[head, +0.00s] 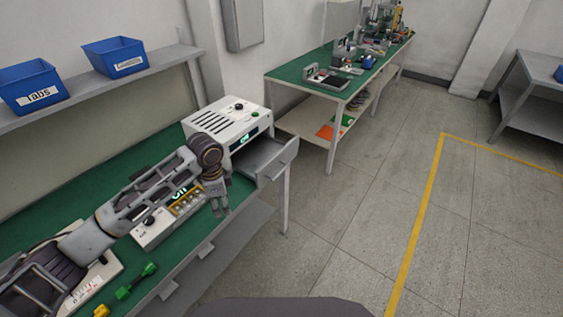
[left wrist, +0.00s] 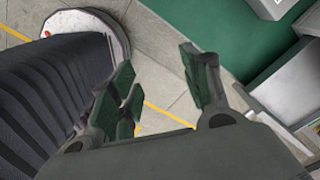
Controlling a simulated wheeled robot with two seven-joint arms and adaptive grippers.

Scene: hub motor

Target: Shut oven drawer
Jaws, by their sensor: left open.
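The oven (head: 236,112) is a white box with top vents and a lit green display, at the far end of the near green bench. Its grey drawer (head: 268,158) is pulled out at the front, over the bench's right edge. My left gripper (head: 218,208) is open and empty and points down, in front of the drawer and apart from it. In the left wrist view its fingers (left wrist: 160,88) are spread with nothing between them. A grey box-like part, probably the drawer (left wrist: 292,85), shows at the right there. My right gripper is not in view.
A white device with a display and knob (head: 152,229) sits under my left arm on the green bench (head: 150,152). Green and yellow pieces (head: 137,282) lie nearer. Two blue bins (head: 115,55) stand on the shelf. The floor (head: 340,220) to the right is clear.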

